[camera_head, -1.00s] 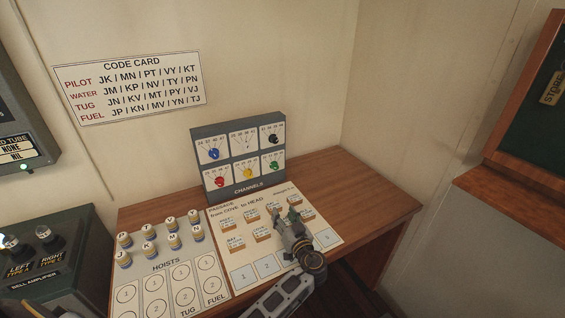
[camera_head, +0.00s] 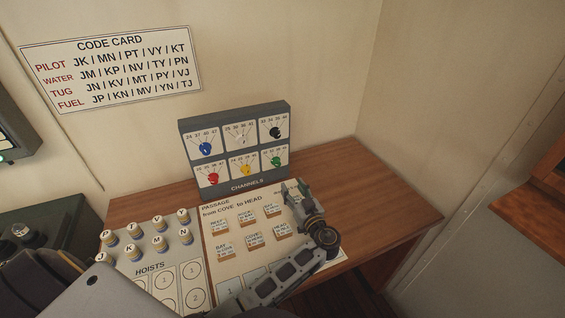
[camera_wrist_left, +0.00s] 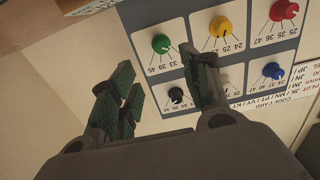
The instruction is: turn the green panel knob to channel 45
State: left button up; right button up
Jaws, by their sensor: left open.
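The green knob (camera_head: 277,160) is at the lower right of the grey CHANNELS panel (camera_head: 246,187). In the left wrist view, which shows the panel upside down, the green knob (camera_wrist_left: 160,43) sits near the top, with 33, 39 and 45 legible beside it. I cannot tell surely which number its pointer marks. My left gripper (camera_head: 298,190) is in front of the panel's lower right corner, below the green knob and apart from it. In the wrist view its open fingers (camera_wrist_left: 164,88) are spread with nothing between them. My right gripper is not seen.
The black knob (camera_head: 275,132), yellow knob (camera_head: 245,170), red knob (camera_head: 213,178) and blue knob (camera_head: 205,148) share the panel. Several small label blocks (camera_head: 247,220) lie on the PASSAGE sheet before it, and several lettered pegs (camera_head: 156,240) stand left. The wooden desk (camera_head: 385,205) is bare at right.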

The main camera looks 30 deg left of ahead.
aim_at(278, 165)
pick_arm(q)
jog(key=shift+r, duration=0.1)
jog(key=shift+s+r, duration=0.1)
jog(key=shift+s, duration=0.05)
jog(key=shift+a, duration=0.1)
jog(key=shift+p+x, duration=0.3)
jog(key=shift+x, duration=0.55)
jog(key=p+x, duration=0.2)
jog(key=x, duration=0.7)
jog(key=shift+p, duration=0.3)
jog(key=shift+p+x, duration=0.3)
jog(key=shift+x, duration=1.3)
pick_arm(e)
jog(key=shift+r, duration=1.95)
